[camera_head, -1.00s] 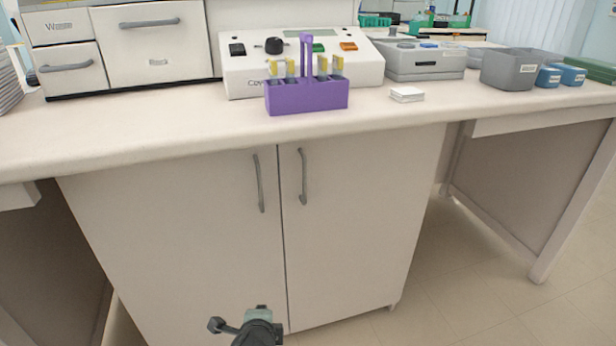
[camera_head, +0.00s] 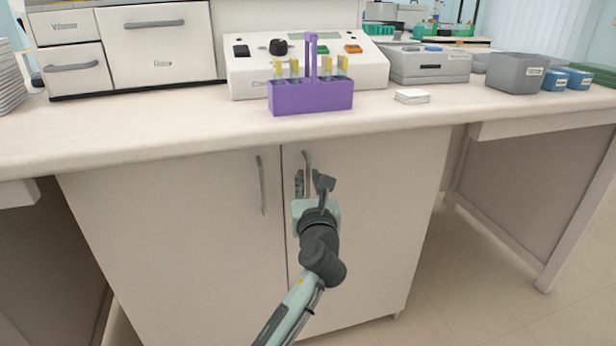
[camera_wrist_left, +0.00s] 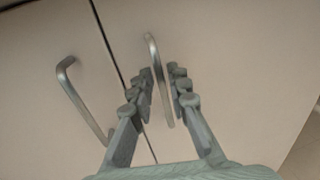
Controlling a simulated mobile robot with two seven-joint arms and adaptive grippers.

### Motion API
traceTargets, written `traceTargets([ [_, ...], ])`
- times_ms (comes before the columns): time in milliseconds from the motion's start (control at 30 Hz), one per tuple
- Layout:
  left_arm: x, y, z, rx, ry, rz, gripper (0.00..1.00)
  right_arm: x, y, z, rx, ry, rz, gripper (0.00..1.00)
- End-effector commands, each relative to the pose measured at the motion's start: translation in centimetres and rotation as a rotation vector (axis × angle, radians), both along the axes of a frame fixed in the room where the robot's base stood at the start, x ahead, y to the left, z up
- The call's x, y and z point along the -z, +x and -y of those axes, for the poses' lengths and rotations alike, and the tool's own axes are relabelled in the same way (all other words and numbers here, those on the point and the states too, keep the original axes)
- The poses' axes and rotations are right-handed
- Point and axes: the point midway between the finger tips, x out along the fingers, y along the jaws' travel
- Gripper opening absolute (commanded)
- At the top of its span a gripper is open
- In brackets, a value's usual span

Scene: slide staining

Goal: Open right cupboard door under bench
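The right cupboard door (camera_head: 385,220) under the bench is closed, flush with the left door (camera_head: 180,230). Its upright grey handle (camera_head: 306,160) is near its left edge, partly hidden by my gripper in the head view. My left gripper (camera_head: 312,182) is open in front of this handle. In the left wrist view, the right door's handle (camera_wrist_left: 155,70) runs between the open fingers (camera_wrist_left: 162,88), with a finger on each side; I cannot tell if they touch it. The left door's handle (camera_wrist_left: 72,90) is outside the fingers. My right gripper is not in view.
The bench top (camera_head: 190,128) overhangs the doors. On it stand a purple slide rack (camera_head: 310,97), a white device (camera_head: 250,75), white slides (camera_head: 412,96) and a grey bin (camera_head: 515,72). Open knee space (camera_head: 490,190) lies right of the cupboard.

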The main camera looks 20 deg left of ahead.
Motion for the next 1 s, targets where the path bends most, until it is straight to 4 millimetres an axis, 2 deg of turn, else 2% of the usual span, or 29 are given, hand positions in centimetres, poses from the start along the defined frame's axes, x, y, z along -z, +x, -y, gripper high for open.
traceTargets([
  [200,0.0,1.6,-0.7,0.0,-0.001,0.0,0.17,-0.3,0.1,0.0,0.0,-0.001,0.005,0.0],
  [467,0.0,1.7,-0.8,0.0,-0.002,0.0,0.17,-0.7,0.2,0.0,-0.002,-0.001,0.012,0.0],
  [600,0.0,1.7,-0.7,0.0,-0.002,0.0,0.0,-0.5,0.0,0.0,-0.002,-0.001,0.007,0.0],
  [1000,0.1,1.7,-0.8,-0.001,-0.003,-0.001,0.0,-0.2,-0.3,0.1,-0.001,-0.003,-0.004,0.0],
])
